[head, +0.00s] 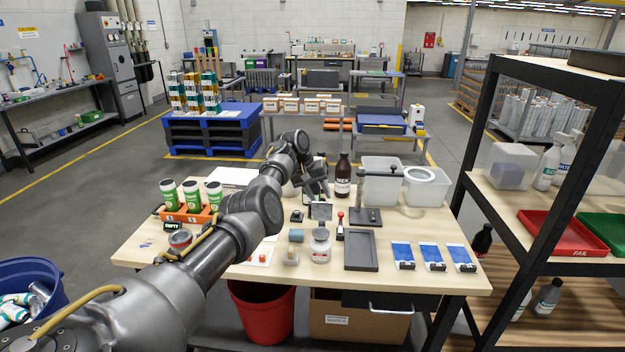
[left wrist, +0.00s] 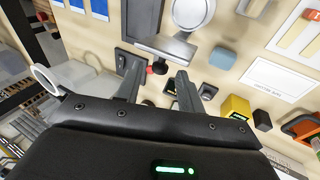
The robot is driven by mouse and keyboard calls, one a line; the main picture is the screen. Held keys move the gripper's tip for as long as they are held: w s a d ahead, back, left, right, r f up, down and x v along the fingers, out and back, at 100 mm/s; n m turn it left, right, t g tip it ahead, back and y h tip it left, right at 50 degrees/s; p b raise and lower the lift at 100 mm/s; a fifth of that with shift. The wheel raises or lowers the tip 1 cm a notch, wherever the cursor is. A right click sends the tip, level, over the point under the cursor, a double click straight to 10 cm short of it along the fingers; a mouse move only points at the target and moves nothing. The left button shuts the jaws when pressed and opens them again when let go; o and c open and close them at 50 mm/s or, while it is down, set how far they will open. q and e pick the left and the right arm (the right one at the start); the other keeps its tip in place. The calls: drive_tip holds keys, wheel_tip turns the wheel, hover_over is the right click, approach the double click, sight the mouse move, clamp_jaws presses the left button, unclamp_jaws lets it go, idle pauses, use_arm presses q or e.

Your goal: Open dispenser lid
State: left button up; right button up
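My right gripper is out of view.
A red-knobbed tool (head: 340,220) stands close to the dispenser. A dark tray (head: 360,250) and blue packs (head: 432,257) lie to the right. A brown bottle (head: 343,180) and clear bins (head: 381,188) stand behind. A blue block (head: 296,235) is at left.

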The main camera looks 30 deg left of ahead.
use_arm(q)
drive_tip(key=b+v, duration=0.2)
drive_tip(key=v, duration=0.5)
idle(0.4)
